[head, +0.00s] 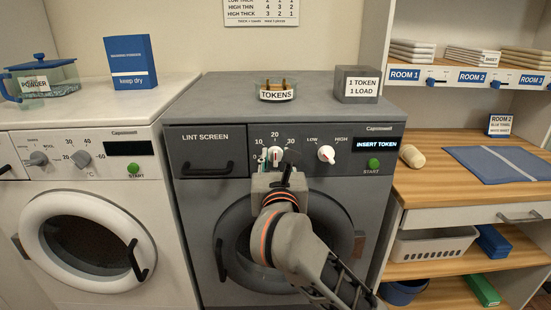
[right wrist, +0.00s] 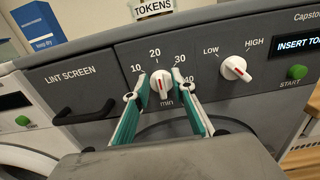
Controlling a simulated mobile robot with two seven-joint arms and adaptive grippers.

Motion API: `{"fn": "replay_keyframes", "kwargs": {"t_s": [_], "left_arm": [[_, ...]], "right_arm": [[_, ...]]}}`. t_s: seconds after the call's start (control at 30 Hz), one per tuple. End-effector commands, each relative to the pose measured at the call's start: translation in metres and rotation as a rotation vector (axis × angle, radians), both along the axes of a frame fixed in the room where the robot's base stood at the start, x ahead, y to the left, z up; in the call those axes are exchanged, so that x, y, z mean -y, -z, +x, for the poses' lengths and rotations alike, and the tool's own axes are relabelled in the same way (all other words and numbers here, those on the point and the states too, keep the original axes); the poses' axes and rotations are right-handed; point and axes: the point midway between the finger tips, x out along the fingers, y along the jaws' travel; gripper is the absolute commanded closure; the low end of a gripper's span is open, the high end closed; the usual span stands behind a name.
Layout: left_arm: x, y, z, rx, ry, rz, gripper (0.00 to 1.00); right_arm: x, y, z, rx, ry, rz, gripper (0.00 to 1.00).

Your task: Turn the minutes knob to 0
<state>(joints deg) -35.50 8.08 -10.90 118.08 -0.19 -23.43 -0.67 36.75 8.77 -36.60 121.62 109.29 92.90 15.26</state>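The minutes knob (right wrist: 162,86) is white with a red pointer mark, on the dark panel of the grey dryer (head: 350,120). Its pointer is roughly upright, toward the 20. The labels 10, 20, 30, 40 and "min" show; the 0 label is hidden in the right wrist view. My right gripper (right wrist: 161,78) has its two green-padded fingers apart, one on each side of the knob. A small gap shows at the left finger; I cannot tell whether the right one touches. In the head view my right gripper (head: 276,158) largely covers the knob. My left gripper is not in view.
A LOW–HIGH knob (head: 326,154) and green START button (head: 373,164) sit right of the minutes knob. The display (head: 377,144) reads INSERT TOKEN. The lint screen handle (head: 207,168) juts out at left. A TOKENS holder (head: 277,92) and grey token box (head: 356,85) stand on top.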

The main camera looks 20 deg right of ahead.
Motion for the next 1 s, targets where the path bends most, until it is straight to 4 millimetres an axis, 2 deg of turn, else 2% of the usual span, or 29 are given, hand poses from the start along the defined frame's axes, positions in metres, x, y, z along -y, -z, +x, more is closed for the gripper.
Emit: {"fn": "replay_keyframes", "kwargs": {"t_s": [0.27,0.3,0.37,0.73,1.0], "left_arm": [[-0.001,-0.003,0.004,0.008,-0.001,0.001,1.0],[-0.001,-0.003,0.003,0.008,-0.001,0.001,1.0],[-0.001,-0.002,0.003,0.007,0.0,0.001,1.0],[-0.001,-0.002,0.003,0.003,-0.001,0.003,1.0],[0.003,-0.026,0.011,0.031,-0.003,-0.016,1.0]], "right_arm": [[0.001,0.0,0.002,0.0,0.0,0.0,0.75],[0.001,0.0,0.002,0.0,0.0,0.0,0.85],[0.001,0.0,0.002,0.0,0.0,0.0,1.0],[0.0,-0.001,0.001,-0.004,0.001,-0.019,1.0],[-0.002,-0.006,0.001,-0.038,0.0,-0.142,1.0]]}}
